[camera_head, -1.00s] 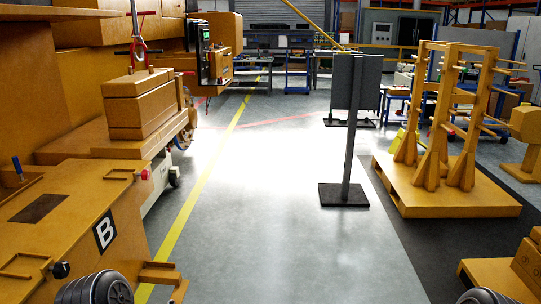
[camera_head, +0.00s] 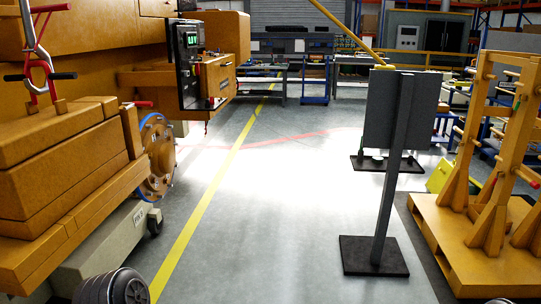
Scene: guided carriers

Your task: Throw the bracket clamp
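No part in view can be surely told as the bracket clamp. A red lever-like piece (camera_head: 139,103) sticks out at the end of the orange-brown block stack on the left, above a round flanged disc (camera_head: 157,160). A red frame with a black crossbar (camera_head: 42,76) stands on top of the same stack, near the left edge. Neither of my grippers shows; only dark ribbed parts of my arms show at the bottom edge.
A grey panel on a post (camera_head: 392,150) with a flat black base (camera_head: 374,256) stands right of centre. A wooden rack on a pallet (camera_head: 475,245) stands at the right. A control box (camera_head: 190,65) juts out at upper left. The floor between is clear along a yellow line (camera_head: 205,205).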

